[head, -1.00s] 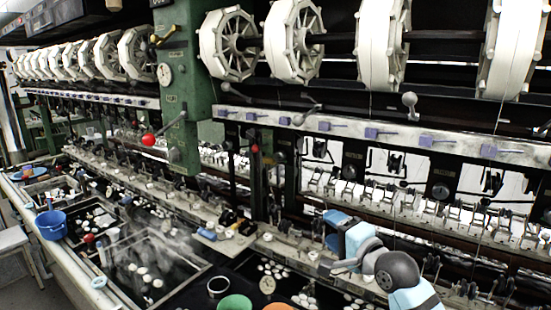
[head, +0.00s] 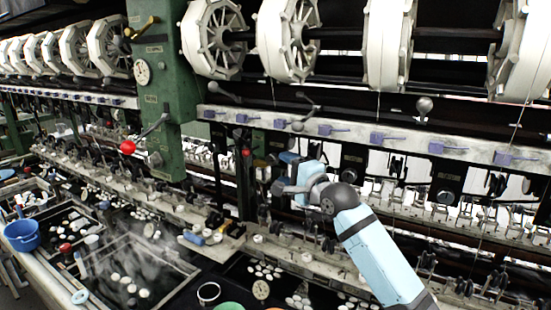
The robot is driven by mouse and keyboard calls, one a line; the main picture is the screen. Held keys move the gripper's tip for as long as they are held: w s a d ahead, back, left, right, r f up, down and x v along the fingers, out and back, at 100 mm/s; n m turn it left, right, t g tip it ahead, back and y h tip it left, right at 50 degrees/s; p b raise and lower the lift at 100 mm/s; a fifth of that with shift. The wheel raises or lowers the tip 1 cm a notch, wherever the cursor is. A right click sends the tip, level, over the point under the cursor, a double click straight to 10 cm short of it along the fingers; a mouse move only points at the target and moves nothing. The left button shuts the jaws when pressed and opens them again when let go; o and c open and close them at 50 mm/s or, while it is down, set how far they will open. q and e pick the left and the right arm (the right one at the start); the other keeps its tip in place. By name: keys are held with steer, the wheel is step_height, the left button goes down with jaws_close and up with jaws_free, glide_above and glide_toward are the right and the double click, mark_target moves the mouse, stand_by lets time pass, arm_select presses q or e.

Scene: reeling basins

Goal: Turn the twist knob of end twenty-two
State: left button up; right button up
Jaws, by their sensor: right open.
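My right gripper (head: 282,179) is in front of the machine's middle, its light blue arm coming in from the lower right. It is open, and I see nothing held in it. Its fingers are small and partly hidden behind its own body. Behind it runs a row of small reeling fittings (head: 420,205), one set for each end. I cannot tell which fitting is the twist knob of end twenty-two, and no number is readable. My left gripper is not in view.
A pale rail with purple clips (head: 380,138) runs above the gripper, under large white reels (head: 288,38). A green post (head: 160,95) with a red-ball lever (head: 128,147) stands left. Below are water basins with white cocoons (head: 130,285) and a blue bucket (head: 22,235).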

mark_target(276, 163)
steer(key=shift+p+x, duration=0.4)
steer(key=shift+x, duration=1.9)
steer(key=c, duration=0.9)
